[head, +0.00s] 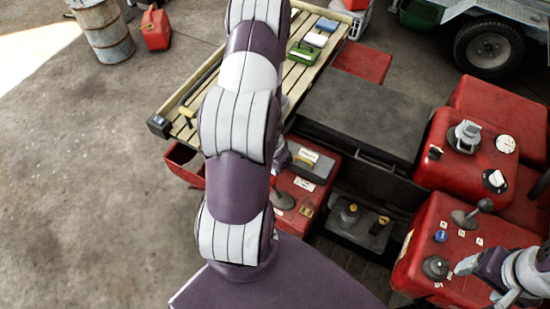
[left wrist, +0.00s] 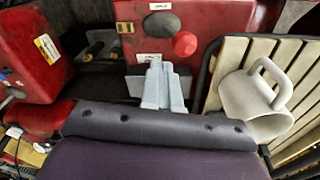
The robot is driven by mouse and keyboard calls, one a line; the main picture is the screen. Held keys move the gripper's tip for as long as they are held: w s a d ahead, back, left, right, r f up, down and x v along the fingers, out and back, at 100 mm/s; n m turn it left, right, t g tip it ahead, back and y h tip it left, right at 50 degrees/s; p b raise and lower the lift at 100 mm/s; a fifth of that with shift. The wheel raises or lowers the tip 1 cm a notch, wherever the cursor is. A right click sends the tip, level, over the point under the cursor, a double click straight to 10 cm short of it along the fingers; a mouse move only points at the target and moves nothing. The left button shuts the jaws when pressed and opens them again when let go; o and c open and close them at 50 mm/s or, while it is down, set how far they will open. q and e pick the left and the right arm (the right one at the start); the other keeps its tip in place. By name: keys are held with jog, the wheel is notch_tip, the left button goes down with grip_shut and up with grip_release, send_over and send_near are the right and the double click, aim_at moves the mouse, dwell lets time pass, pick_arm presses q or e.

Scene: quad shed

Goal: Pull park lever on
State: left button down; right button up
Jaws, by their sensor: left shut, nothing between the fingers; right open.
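A lever stands on the red panel in the middle; its dark round base (head: 283,200) and part of its shaft show in the head view. In the left wrist view, a red knob (left wrist: 185,43) stands beside a dark round base (left wrist: 161,24). My left gripper (left wrist: 157,66) is shut and empty, its tips just left of and below the red knob, seemingly apart from it. In the head view my left arm hides it. Another lever with a dark knob (head: 485,205) stands on the right red panel. My right gripper (head: 464,267) is open and empty over that panel's front. Labels are unreadable.
A slatted wooden rack (head: 205,98) lies behind my left arm; a white mug (left wrist: 255,105) on it shows in the left wrist view. A grey box (head: 312,163) sits on the middle panel. A black seat (head: 350,115) stands behind. Open concrete floor is at left.

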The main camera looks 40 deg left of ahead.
pick_arm(q)
jog(key=shift+s+a+r+p, duration=0.1)
jog(key=shift+a+r+p, duration=0.2)
jog(key=shift+r, duration=0.3)
jog(key=shift+s+a+r+p, duration=0.15)
jog(key=shift+a+r, duration=0.2)
jog(key=shift+r, duration=0.2)
